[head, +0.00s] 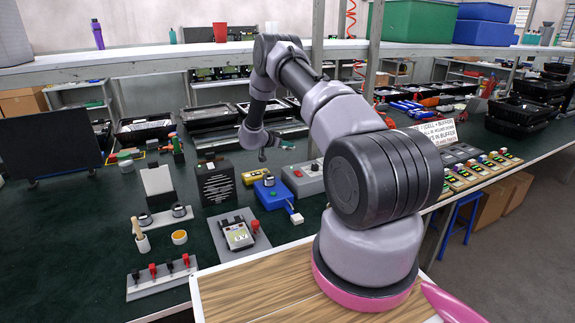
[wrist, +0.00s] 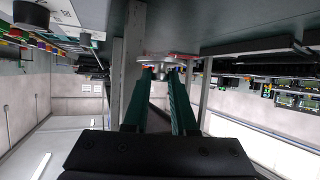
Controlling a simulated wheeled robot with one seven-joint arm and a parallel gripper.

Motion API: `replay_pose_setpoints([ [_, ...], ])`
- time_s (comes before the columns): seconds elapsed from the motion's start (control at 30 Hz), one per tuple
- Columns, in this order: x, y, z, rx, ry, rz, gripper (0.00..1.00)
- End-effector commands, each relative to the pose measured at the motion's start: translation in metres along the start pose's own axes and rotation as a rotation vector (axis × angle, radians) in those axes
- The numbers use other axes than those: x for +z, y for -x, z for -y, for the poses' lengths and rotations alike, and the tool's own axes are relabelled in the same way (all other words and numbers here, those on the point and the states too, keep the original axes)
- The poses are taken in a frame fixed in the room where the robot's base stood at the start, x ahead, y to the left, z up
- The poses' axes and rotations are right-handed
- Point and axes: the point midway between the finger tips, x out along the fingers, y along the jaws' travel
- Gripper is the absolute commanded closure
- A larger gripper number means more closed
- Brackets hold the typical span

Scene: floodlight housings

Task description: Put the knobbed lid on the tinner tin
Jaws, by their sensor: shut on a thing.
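My gripper (wrist: 161,74) shows two green fingers in the wrist view. They are closed on the knob of a grey, round, disc-like lid (wrist: 165,58), which sits across the fingertips. In the head view my gripper (head: 277,147) is small, above the bench near the blue box, and the lid cannot be made out there. A small open round tin (head: 179,238) with orange contents stands on the bench at lower left. It looks like the tinner tin, though no label is readable. My gripper is up and to the right of it, well apart.
A white cup with a wooden-handled tool (head: 141,242) stands left of the tin. A grey strip with red and black posts (head: 162,277) lies in front. A device on a grey plate (head: 240,236) is to the right, and a black speaker-like box (head: 216,182) stands behind.

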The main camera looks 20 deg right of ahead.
Motion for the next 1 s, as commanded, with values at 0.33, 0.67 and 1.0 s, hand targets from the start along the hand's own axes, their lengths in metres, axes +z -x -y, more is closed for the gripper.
replay_pose_setpoints([
  [0.33, 0.038, -0.018, 0.0, -0.001, 0.001, 0.0, 1.0],
  [0.67, 0.067, -0.032, 0.0, -0.002, -0.001, 0.0, 1.0],
  [1.0, 0.071, -0.034, 0.0, -0.002, 0.0, 0.0, 1.0],
])
